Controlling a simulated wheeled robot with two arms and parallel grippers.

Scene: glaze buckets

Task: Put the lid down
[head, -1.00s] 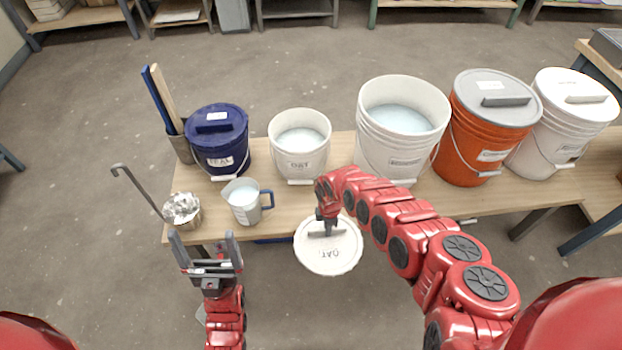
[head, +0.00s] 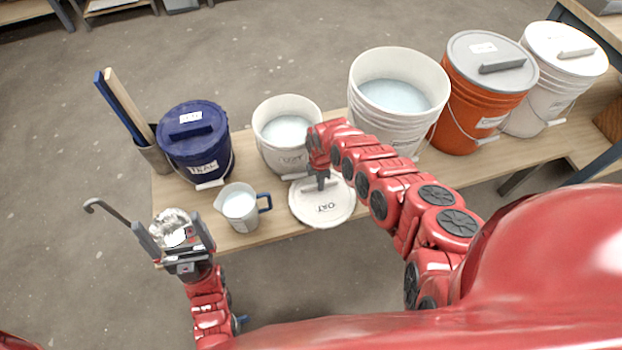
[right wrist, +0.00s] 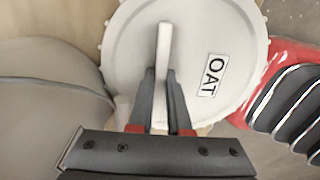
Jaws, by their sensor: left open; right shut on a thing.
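The white lid (head: 322,208) with an OAT label is level at the front edge of the table, in front of the open white bucket marked OAT (head: 285,153). I cannot tell whether it touches the tabletop. My right gripper (head: 320,178) is shut on the lid's handle. In the right wrist view the lid (right wrist: 200,25) fills the upper middle, and the gripper's fingers (right wrist: 160,100) pinch its upright handle. My left gripper (head: 178,238) is open at the table's front left corner, in front of the metal cup with crumpled foil-like contents (head: 172,222).
A jug with a blue handle (head: 238,207) stands left of the lid. A closed blue TEAL bucket (head: 195,150) is behind it. A large open white bucket (head: 395,110), an orange bucket (head: 480,100) and a lidded white bucket (head: 560,75) stand right. A ladle (head: 110,212) leans out left.

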